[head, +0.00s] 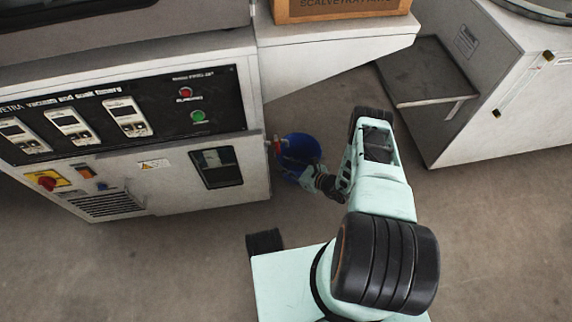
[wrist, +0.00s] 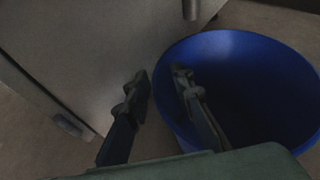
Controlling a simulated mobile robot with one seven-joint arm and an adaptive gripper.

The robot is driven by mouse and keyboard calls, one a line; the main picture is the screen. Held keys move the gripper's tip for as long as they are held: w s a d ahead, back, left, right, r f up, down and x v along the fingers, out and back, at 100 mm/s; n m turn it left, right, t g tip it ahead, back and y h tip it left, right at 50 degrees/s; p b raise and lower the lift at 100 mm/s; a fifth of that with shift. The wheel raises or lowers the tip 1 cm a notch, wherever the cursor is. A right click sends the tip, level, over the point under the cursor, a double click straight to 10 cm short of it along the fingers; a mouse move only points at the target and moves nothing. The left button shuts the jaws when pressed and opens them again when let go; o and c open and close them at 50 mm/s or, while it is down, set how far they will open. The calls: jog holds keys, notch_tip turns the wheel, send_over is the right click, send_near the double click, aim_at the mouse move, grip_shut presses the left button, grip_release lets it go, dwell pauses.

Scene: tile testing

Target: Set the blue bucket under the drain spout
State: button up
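The blue bucket (head: 301,148) stands on the floor beside the right end of the white machine, partly hidden by my gripper (head: 314,177). In the wrist view the bucket (wrist: 245,75) fills the right side, upright and with its inside dark. My gripper (wrist: 160,80) is at the bucket's near left rim. One finger is outside the wall and the other is over the inside, with the rim between them and a gap showing. A grey spout end (wrist: 190,9) shows at the top of the wrist view, just past the bucket's far rim in the picture.
The white machine (head: 170,185) with a control panel stands close on the left of the bucket. A red-handled fitting (head: 279,145) is on its side. A white cabinet with a shelf (head: 425,75) stands at the right. The floor (head: 500,230) at the front right is clear.

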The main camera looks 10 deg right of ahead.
jog(key=shift+s+d+r, duration=0.1)
jog(key=shift+d+r, duration=0.05)
jog(key=shift+r, duration=0.1)
jog(key=p+v, duration=0.3)
jog(key=v, duration=0.8)
jog(key=shift+s+d+p, duration=0.15)
jog(key=shift+s+p, duration=0.05)
jog(key=shift+p, duration=0.15)
jog(key=shift+r, duration=0.1)
